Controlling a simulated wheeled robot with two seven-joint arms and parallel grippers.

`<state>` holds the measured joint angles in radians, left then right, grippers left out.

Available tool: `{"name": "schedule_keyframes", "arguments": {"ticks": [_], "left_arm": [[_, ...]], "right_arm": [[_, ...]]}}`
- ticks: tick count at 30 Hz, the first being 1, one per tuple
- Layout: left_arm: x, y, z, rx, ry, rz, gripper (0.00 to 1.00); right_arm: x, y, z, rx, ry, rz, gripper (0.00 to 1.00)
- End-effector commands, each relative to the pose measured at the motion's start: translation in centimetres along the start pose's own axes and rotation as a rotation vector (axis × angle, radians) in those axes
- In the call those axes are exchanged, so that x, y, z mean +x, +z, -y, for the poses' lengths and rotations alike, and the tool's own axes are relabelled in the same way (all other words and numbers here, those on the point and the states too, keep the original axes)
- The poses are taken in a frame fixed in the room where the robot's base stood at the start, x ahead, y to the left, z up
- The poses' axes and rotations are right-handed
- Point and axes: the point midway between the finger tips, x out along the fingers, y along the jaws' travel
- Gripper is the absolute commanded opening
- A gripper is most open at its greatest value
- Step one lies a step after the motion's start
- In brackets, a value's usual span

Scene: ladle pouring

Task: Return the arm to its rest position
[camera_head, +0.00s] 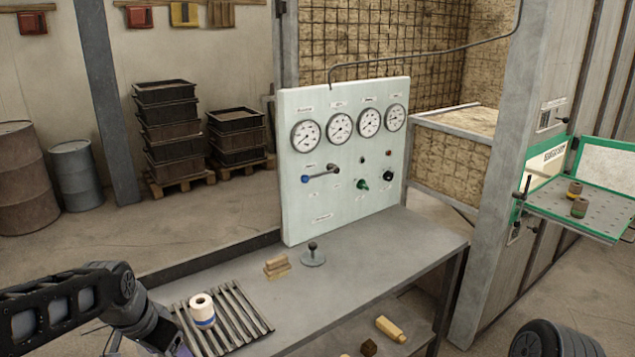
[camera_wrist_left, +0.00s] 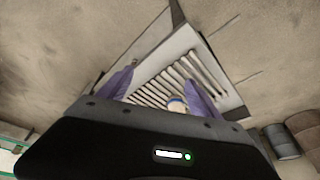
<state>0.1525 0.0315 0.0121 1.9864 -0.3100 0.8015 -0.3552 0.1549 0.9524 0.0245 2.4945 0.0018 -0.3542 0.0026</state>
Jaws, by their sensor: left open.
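My left arm (camera_head: 75,305) reaches in from the left in the head view, over the left end of the grey bench (camera_head: 385,255). Its gripper is mostly cut off at the bottom edge there. In the wrist view my left gripper (camera_wrist_left: 160,76) has its two purple fingers spread wide, with nothing between them that I can see being held. Beyond the fingers is a slatted metal rack (camera_wrist_left: 150,92). A white cylinder with a blue band (camera_head: 202,307) stands on the rack (camera_head: 240,312), just right of the arm. My right gripper is not in view.
A pale gauge panel (camera_head: 345,225) with levers and knobs stands at the bench's back. A wooden block (camera_head: 277,267) and a round-based knob (camera_head: 313,256) sit before it. Stacked black crates (camera_head: 168,130) and barrels (camera_head: 75,175) stand behind. A green-edged shelf (camera_head: 600,215) is at right.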

Motion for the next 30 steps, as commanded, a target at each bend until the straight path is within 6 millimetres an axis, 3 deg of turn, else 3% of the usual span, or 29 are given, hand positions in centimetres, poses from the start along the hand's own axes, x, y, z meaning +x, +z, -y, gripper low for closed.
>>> {"name": "schedule_keyframes", "arguments": {"ticks": [5, 8, 11, 12, 16, 21, 24, 27, 30], "left_arm": [[5.5, -1.9, -3.0, -0.109, 0.047, -0.107, 0.74], [10.4, -1.9, -6.3, -0.205, 0.1, -0.154, 0.74], [16.5, 0.2, -11.0, -0.337, 0.164, -0.167, 0.74], [18.7, 1.7, -13.1, -0.389, 0.185, -0.159, 0.74], [24.1, 8.3, -19.3, -0.521, 0.234, -0.081, 0.74], [26.7, 17.1, -25.6, -0.562, 0.276, 0.087, 0.74], [27.1, 20.4, -27.9, -0.553, 0.299, 0.169, 0.74], [27.3, 22.1, -29.1, -0.547, 0.313, 0.212, 0.74], [27.4, 22.5, -29.4, -0.544, 0.316, 0.223, 0.74]], "right_arm": [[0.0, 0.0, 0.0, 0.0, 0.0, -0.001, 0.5], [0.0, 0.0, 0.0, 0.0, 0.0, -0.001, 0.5], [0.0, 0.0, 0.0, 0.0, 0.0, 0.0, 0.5], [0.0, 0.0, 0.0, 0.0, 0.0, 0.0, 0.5], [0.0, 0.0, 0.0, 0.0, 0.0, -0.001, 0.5], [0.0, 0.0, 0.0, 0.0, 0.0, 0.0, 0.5], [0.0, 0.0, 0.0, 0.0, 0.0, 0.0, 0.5], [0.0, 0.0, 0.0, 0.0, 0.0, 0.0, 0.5], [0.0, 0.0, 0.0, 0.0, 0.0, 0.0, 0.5]]}}
